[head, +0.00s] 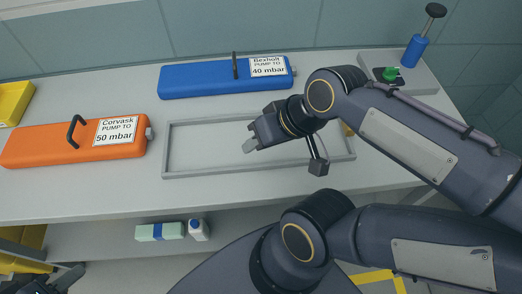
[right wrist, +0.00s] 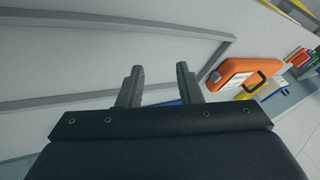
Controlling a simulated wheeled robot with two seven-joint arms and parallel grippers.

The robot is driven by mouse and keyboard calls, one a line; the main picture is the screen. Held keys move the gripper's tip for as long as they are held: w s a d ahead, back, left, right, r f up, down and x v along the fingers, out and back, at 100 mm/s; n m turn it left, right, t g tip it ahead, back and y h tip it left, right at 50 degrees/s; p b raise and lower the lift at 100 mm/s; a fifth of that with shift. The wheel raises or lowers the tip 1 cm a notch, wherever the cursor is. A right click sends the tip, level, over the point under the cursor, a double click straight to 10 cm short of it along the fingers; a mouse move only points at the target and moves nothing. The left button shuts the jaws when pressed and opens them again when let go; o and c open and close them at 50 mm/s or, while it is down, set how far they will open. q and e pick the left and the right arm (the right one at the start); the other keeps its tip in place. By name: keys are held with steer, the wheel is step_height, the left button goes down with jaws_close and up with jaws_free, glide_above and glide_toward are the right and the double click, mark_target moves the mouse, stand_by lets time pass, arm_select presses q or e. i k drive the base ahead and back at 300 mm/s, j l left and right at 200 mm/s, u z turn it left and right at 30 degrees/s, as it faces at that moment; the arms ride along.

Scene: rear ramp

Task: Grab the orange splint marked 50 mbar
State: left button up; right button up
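The orange splint (head: 60,145) lies on the left of the worktop. Its white label reads "Corvask PUMP TO 50 mbar", and a black handle (head: 75,130) stands up from its top. It also shows at the right in the right wrist view (right wrist: 240,70). My right gripper (head: 249,146) is over the grey-rimmed tray area, to the right of the orange splint and apart from it. In the right wrist view its two fingers (right wrist: 158,85) are spread with nothing held. My left gripper (head: 68,278) is low at the bottom left corner, below the worktop and partly cut off.
A blue splint (head: 205,80) labelled "Bexholt PUMP TO 40 mbar" lies behind the grey tray frame (head: 200,174). A blue pump (head: 415,50) stands at the back right. A yellow bin (head: 14,102) is at the left edge. Small boxes (head: 160,231) sit on the lower shelf.

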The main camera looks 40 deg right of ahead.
mark_target(79, 139)
steer(key=i+j+z, duration=0.2)
steer(key=z, duration=0.25)
steer(key=i+j+z, duration=0.25)
steer(key=z, duration=0.2)
